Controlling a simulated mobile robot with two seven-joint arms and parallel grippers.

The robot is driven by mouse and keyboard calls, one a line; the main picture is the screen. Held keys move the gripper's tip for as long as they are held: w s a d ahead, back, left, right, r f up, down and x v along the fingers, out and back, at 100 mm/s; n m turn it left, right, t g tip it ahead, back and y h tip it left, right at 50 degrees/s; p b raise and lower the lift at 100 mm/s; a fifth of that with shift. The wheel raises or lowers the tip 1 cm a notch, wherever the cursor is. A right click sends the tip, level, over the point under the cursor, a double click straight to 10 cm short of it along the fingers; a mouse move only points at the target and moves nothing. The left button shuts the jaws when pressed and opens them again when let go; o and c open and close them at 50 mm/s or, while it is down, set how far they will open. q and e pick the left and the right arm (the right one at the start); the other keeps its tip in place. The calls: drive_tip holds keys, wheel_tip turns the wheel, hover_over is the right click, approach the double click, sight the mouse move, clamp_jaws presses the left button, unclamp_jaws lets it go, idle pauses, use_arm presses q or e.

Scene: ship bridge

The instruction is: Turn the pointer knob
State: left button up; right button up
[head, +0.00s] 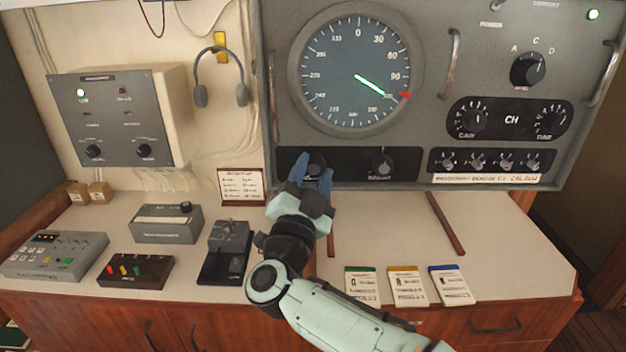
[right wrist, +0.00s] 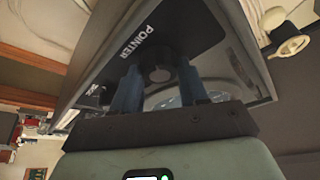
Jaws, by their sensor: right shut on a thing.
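The pointer knob (head: 316,164) is a dark round knob on the black strip below the big dial. It also shows in the right wrist view (right wrist: 158,74), beside the "POINTER" label. My right gripper (head: 315,170) reaches up to it, with its blue fingers on either side of the knob, shut on it. In the right wrist view the two fingers (right wrist: 158,84) flank the knob. The round dial (head: 340,90) has a green pointer line (head: 372,84) slanting down and right, below the 90 mark. A red marker (head: 405,95) sits on the dial's right rim. My left gripper is not in view.
A second knob (head: 381,165) is right of the pointer knob on the same strip. Metal handles (head: 452,65) stand out from the panel. Several small boxes and three cards (head: 407,286) lie on the desk (head: 500,235). A headset (head: 220,80) hangs at the left.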

drive_tip(key=shift+a+m+g+h, duration=0.1)
drive_tip(key=shift+m+g+h, duration=0.35)
drive_tip(key=shift+m, duration=0.95)
drive_tip(key=shift+m+g+h, duration=0.25)
drive_tip(key=shift+m+g, duration=0.3)
drive_tip(key=shift+m, duration=0.85)
drive_tip(key=o, duration=1)
drive_tip(key=shift+o, duration=0.2)
drive_tip(key=b+v, duration=0.2)
drive_tip(key=v, duration=1.1)
drive_tip(key=shift+s+a, duration=0.15)
